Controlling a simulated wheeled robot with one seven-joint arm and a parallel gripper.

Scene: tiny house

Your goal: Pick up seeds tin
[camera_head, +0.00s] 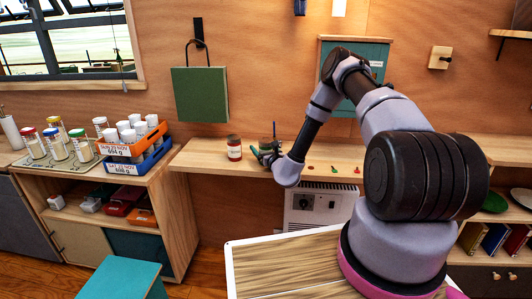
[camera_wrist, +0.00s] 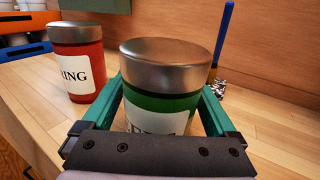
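A green tin (camera_wrist: 165,104) with a silver lid stands between the fingers of my gripper (camera_wrist: 162,100) in the wrist view. The fingers are spread, one on each side of the tin, very close to it. The tin's white label is mostly hidden behind the gripper's dark palm, so its word cannot be read. A red tin (camera_wrist: 80,68) with a silver lid stands to the left, its label ending in "ING". In the head view my gripper (camera_head: 262,153) is low over the wooden shelf, just right of the red tin (camera_head: 234,152).
A blue-handled brush (camera_wrist: 224,48) stands behind the green tin on the right. The wooden shelf (camera_head: 325,152) has small coloured items to the right. Jars and orange and blue trays (camera_head: 122,150) stand on the left counter. A teal stool (camera_head: 121,277) is below.

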